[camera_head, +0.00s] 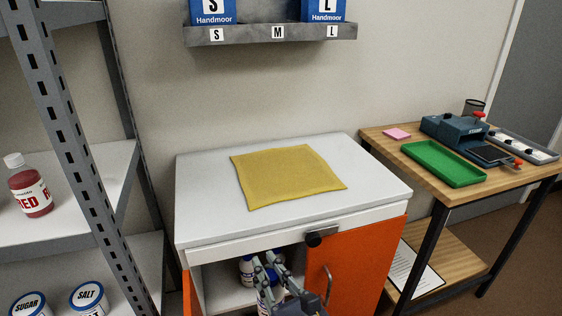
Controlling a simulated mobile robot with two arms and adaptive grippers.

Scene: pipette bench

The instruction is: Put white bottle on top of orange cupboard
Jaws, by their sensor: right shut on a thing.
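The orange cupboard (345,262) has a white top (205,190) with a yellow cloth (285,177) lying on it. Its front is partly open, showing a white interior. A white bottle with a blue label (246,268) stands inside, at the back left of my gripper. The fingers hide most of that bottle. My left gripper is not in view.
A metal shelf (75,200) with a red bottle (31,190) and tubs stands left. A wooden table (455,195) with a green tray (444,163) stands right. The white top is bare around the cloth.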

